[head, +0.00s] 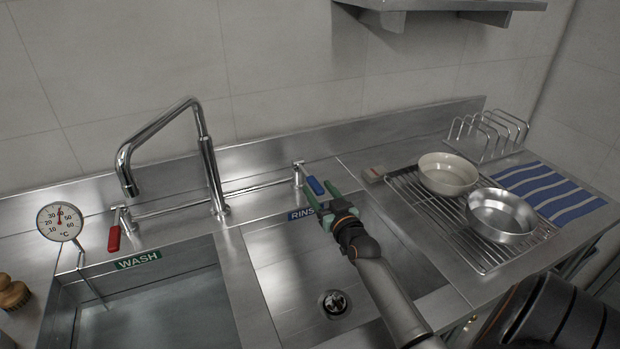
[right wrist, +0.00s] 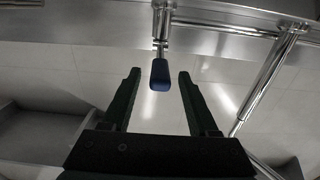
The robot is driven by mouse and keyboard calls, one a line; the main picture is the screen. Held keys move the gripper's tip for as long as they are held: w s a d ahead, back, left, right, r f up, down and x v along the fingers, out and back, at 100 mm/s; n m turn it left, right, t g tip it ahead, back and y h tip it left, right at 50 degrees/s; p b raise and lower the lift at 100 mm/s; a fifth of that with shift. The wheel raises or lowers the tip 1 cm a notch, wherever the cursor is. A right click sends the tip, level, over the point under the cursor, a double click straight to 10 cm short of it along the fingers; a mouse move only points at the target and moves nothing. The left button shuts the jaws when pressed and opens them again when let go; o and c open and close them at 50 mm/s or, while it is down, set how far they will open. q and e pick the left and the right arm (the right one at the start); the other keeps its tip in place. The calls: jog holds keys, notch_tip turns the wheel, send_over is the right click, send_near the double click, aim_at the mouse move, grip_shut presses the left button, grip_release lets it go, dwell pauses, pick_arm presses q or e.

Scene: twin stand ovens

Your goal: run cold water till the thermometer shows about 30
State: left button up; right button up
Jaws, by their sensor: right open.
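The cold tap's blue lever (head: 315,186) sticks out at the right end of the faucet bar; its tip also shows in the right wrist view (right wrist: 160,74). My right gripper (head: 323,204) is open, with its green fingers around the blue lever; in the right wrist view (right wrist: 157,80) the tip lies between the spread fingers, with gaps on both sides. The red lever (head: 114,239) hangs down at the bar's left end. The spout (head: 127,175) points over the WASH basin (head: 160,295); no stream shows. The round thermometer (head: 60,222) has its red needle pointing nearly straight up. My left gripper is out of view.
The RINSE basin (head: 290,265) lies under my right arm, with a drain (head: 334,302). A wire rack (head: 420,205) to the right holds a cream bowl (head: 448,174) and a metal pan (head: 503,214). A striped cloth (head: 550,190) lies beyond. A wooden brush (head: 12,292) is at far left.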

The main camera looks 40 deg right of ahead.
aim_at(310, 179)
jog(key=shift+x, duration=3)
grip_shut()
